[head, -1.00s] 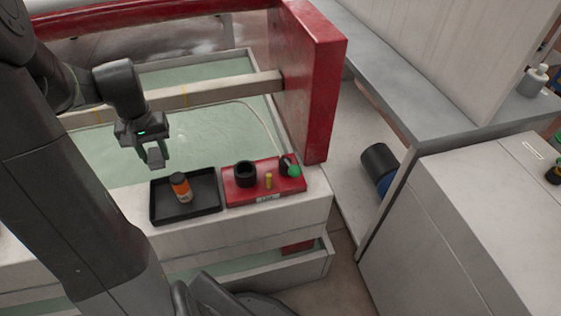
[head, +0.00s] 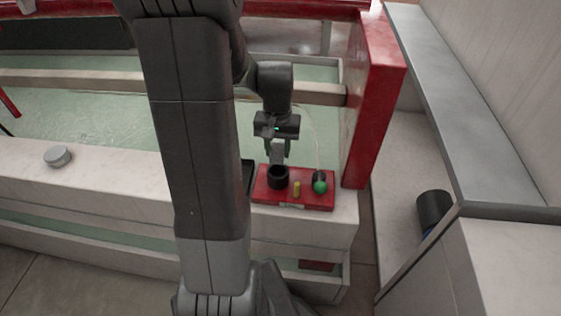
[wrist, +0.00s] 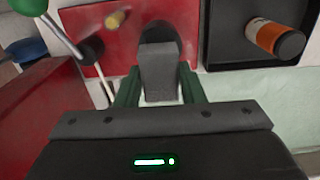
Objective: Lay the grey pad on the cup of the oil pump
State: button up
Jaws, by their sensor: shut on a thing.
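My gripper (head: 277,152) is shut on the grey pad (head: 277,154), a small blocky piece. In the wrist view the pad (wrist: 158,72) sits between the green fingers. The oil pump is a red base (head: 312,201) with a black cup (head: 278,181), a yellow pin (head: 297,189) and a green knob (head: 320,186). The pad hangs just over the cup in the head view. In the wrist view the pad hides part of the cup (wrist: 160,34). I cannot tell whether pad and cup touch.
A black tray (wrist: 222,48) with an orange bottle (wrist: 273,38) lies beside the pump; my arm mostly hides it in the head view. A red post (head: 374,100) stands right of the pump. A grey disc (head: 58,156) lies on the ledge at left.

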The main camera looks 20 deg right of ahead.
aim_at(278, 161)
jog(key=shift+f, duration=2.1)
jog(key=shift+b, duration=0.35)
jog(key=shift+f+b, duration=0.35)
jog(key=shift+f, duration=0.25)
jog(key=o, duration=1)
jog(key=shift+c, duration=0.2)
notch_tip(278, 161, up, 13)
jog(key=p, duration=0.2)
jog(key=shift+r+p, duration=0.15)
jog(key=shift+p, duration=0.15)
